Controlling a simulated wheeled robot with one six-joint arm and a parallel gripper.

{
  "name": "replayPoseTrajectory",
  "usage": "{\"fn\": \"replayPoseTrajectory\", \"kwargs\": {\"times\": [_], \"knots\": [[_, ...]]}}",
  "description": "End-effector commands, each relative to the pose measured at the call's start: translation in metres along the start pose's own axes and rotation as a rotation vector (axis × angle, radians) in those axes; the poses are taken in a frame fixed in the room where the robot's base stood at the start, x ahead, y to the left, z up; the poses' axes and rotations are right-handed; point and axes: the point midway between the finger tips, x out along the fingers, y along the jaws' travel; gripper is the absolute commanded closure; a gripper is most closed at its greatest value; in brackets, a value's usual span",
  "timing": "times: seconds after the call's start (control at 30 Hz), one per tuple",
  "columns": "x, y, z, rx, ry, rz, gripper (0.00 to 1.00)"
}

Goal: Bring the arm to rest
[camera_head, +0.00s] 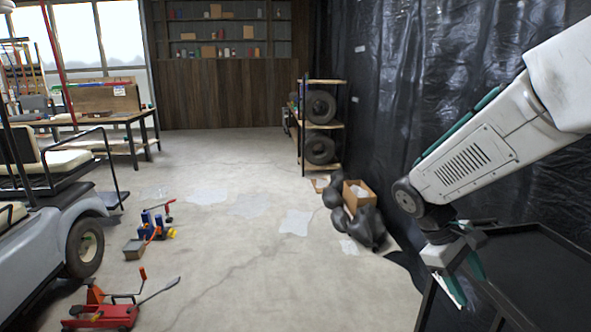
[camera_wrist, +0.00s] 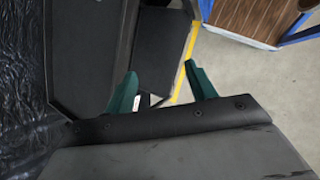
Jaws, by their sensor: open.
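My arm reaches in from the right in the head view and bends downward at its elbow. My gripper (camera_head: 465,290) hangs at the lower right, beside a black tray-topped stand (camera_head: 535,270). In the wrist view, the two green fingers of my gripper (camera_wrist: 162,85) are spread apart. I see nothing between them but the background of dark panels and floor. Whether the gripper touches the stand I cannot tell.
Black plastic sheeting (camera_head: 440,70) covers the right wall. A cart (camera_head: 45,240) stands at the left, with a red floor jack (camera_head: 105,315) near it. Black bags (camera_head: 367,228), a cardboard box (camera_head: 358,195) and a tyre rack (camera_head: 320,125) line the right.

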Motion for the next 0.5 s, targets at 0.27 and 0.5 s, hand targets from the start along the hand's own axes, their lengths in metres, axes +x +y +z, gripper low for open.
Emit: {"fn": "replayPoseTrajectory", "kwargs": {"times": [0.27, 0.5], "knots": [[-0.025, -0.069, 0.084, 0.291, 0.181, -0.251, 0.44], [-0.038, -0.120, 0.134, 0.451, 0.349, -0.415, 0.44]]}}
